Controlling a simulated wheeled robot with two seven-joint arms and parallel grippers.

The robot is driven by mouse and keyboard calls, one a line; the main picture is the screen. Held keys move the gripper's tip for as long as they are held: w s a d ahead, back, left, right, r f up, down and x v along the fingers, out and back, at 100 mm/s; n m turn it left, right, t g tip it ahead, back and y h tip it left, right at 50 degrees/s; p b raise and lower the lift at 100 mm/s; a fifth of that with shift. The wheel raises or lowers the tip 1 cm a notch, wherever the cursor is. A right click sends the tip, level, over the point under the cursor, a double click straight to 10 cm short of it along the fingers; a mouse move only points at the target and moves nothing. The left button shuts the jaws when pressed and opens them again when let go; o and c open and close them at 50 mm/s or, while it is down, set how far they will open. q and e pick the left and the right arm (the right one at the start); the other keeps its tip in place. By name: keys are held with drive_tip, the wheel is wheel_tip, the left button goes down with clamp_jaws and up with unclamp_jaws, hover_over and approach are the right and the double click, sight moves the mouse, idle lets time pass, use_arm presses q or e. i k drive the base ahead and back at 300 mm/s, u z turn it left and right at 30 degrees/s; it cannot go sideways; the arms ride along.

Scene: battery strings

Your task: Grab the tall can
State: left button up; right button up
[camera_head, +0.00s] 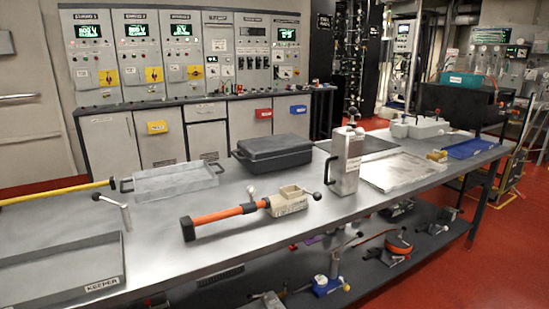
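A tall metal can (346,165) stands upright on the long metal workbench (250,235), a little right of the picture's middle. It is box-shaped and silver, with a pale label on its front, a dark handle on its left side and a knobbed fitting on top. Its front is unobstructed. Neither of my grippers shows in this view.
An orange-handled tool (222,214) with a beige cup (288,200) lies left of the can. Behind are a black case (272,152) and a clear tray (172,181). A flat metal tray (403,172) lies right. A grey tray (62,270) is front left.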

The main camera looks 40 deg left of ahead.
sight(345, 160)
drive_tip(key=z, duration=0.25)
drive_tip(key=i, duration=2.3)
drive_tip(key=u, duration=2.95)
